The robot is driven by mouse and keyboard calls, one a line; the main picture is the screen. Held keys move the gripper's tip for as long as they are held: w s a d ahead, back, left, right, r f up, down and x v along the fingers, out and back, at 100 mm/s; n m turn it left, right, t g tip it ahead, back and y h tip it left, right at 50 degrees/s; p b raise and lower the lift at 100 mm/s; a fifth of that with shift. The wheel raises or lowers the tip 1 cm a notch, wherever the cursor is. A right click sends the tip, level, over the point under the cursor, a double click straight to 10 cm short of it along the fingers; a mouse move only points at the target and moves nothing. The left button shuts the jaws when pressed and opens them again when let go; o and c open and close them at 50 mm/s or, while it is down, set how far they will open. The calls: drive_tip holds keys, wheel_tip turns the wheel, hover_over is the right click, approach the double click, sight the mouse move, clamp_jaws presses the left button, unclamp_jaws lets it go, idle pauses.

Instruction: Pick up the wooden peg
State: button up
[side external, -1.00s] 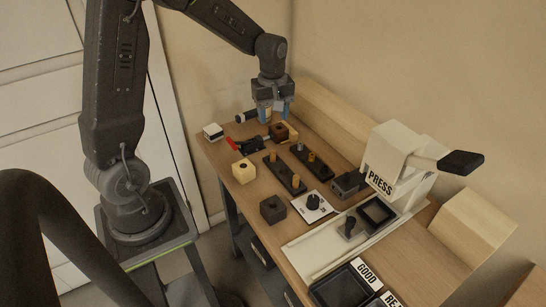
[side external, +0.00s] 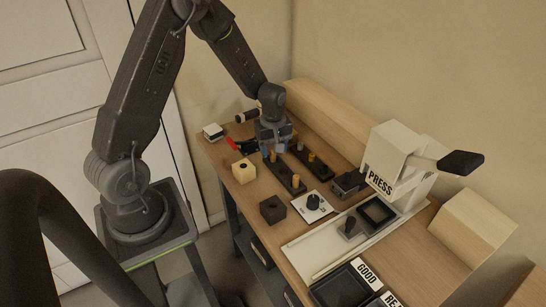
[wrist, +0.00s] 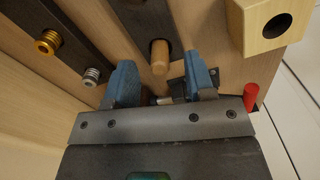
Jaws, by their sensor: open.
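A light wooden peg (wrist: 160,58) stands upright in a dark rack (wrist: 143,22), just beyond the gap between my blue fingers in the wrist view. It also shows in the side view (side external: 272,157), right below my gripper (side external: 278,150). A second light peg (side external: 295,181) stands at the near end of the same rack. My gripper (wrist: 161,84) is open and low over the rack's far end, its fingers spread apart. Nothing is seen held. In the wrist view the peg lies ahead of the fingertips, and I cannot tell whether they touch it.
A parallel dark rack holds a brass peg (wrist: 48,41) and a silver one (wrist: 92,76). A pale block with a hole (side external: 243,171) and a red-handled clamp (side external: 232,144) are close by on the left. A dark block (side external: 272,209) and a press (side external: 390,160) stand nearer the camera.

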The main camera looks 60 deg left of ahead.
drive_tip(key=shift+f, duration=0.9)
drive_tip(key=shift+c, duration=0.2)
clamp_jaws()
